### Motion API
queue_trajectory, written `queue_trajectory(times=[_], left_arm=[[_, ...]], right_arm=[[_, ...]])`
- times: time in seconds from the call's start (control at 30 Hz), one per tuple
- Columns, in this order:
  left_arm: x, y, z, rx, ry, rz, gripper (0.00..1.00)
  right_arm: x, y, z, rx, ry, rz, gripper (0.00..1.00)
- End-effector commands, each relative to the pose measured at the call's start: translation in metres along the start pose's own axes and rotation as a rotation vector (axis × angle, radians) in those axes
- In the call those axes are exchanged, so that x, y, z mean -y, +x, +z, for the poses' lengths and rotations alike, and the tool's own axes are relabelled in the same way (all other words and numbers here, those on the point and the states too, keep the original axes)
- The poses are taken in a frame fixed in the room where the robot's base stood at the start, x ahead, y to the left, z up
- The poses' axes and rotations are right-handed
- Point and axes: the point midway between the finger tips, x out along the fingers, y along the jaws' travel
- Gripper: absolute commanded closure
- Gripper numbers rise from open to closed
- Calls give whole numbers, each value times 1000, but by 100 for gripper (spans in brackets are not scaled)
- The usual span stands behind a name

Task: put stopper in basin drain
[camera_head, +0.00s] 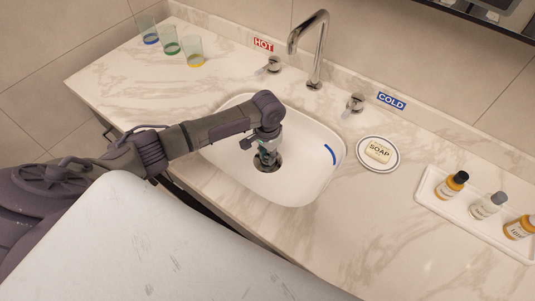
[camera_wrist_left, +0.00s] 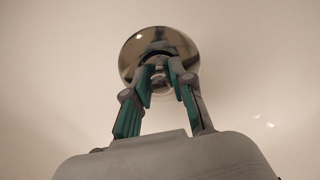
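A round shiny metal disc (camera_wrist_left: 130,60) lies beyond my left fingertips in the left wrist view. I cannot tell whether it is the stopper or the drain's metal rim. My left gripper (camera_head: 266,158) points down into the white basin (camera_head: 299,190), over the dark drain area (camera_head: 274,167). In the left wrist view its green-padded fingers (camera_wrist_left: 160,72) are partly apart, with the tips in front of the disc. A small pale shape shows between them. Whether they grip it is unclear. No separate stopper shows on the counter. My right gripper is out of view.
The tap (camera_head: 318,45) stands behind the basin, between the hot handle (camera_head: 272,65) and the cold handle (camera_head: 354,104). A soap dish (camera_head: 378,165) and a bottle tray (camera_head: 463,215) are at right. Several glasses (camera_head: 170,42) stand at back left.

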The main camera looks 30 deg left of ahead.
Motion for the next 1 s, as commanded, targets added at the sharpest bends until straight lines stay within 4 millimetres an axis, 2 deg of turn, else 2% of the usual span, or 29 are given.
queue_trajectory(times=[0.03, 0.1, 0.47, 0.57, 1.0], left_arm=[[0, 0, 0, 0, 0, 0, 65], [0, 0, 0, 1, 0, 0, 53], [0, -4, 0, 0, 0, -1, 53], [0, -15, -1, -2, 0, 0, 53], [0, -103, -1, -3, 0, 0, 53]], right_arm=[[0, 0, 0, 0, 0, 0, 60], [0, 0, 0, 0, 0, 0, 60], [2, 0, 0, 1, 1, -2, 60], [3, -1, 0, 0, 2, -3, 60], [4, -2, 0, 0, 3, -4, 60]])
